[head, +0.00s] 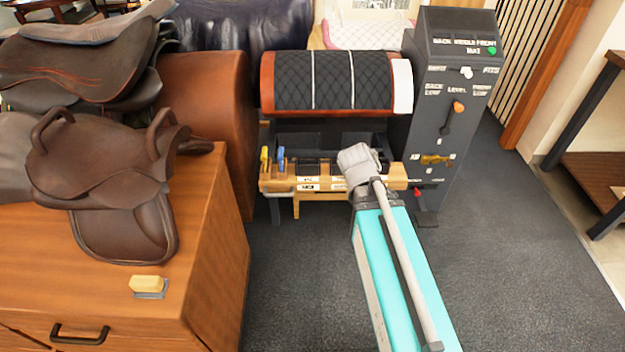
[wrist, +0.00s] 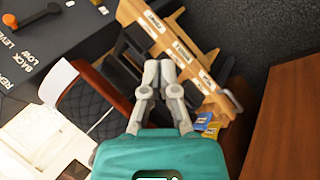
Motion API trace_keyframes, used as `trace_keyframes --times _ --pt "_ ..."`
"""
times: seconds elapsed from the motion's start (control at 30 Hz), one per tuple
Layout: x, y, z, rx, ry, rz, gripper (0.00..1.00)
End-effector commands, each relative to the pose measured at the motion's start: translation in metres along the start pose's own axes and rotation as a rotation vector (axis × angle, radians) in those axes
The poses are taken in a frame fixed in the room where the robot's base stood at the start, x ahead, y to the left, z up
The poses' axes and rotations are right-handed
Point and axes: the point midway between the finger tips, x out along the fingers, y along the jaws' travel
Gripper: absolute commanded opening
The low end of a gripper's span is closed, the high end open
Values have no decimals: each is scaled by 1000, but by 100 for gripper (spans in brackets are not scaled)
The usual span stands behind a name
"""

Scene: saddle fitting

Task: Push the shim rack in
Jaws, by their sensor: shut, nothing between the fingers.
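The shim rack (head: 330,184) is a pale wooden, drawer-like rack with white labels along its front. It sticks out below the padded saddle form in the head view, with a dark space behind its front. A yellow shim and a blue shim stand at its left end. In the wrist view the labelled rack (wrist: 186,52) runs diagonally across the upper middle. My gripper (wrist: 159,66) is shut and empty, its fingertips close to the rack in that view; I cannot tell whether they touch. In the head view my arm covers the rack's right part and hides the fingers.
A grey control column (head: 445,110) with levers stands right of the rack. The black quilted saddle form (head: 335,81) is above it. A wooden cabinet (head: 215,235) with a brown saddle (head: 105,165) stands at the left. Carpet (head: 300,285) in front is clear except for my arm.

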Motion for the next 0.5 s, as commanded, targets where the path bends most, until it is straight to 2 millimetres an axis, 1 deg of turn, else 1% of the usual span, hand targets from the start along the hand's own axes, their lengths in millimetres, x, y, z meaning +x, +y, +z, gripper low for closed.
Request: trace_keyframes --times 0.03,0.1,0.5 --pt "14 -6 -3 -37 10 28 0" --pt "23 -7 -7 -93 22 72 0" --pt "66 -14 -36 -430 76 324 0"
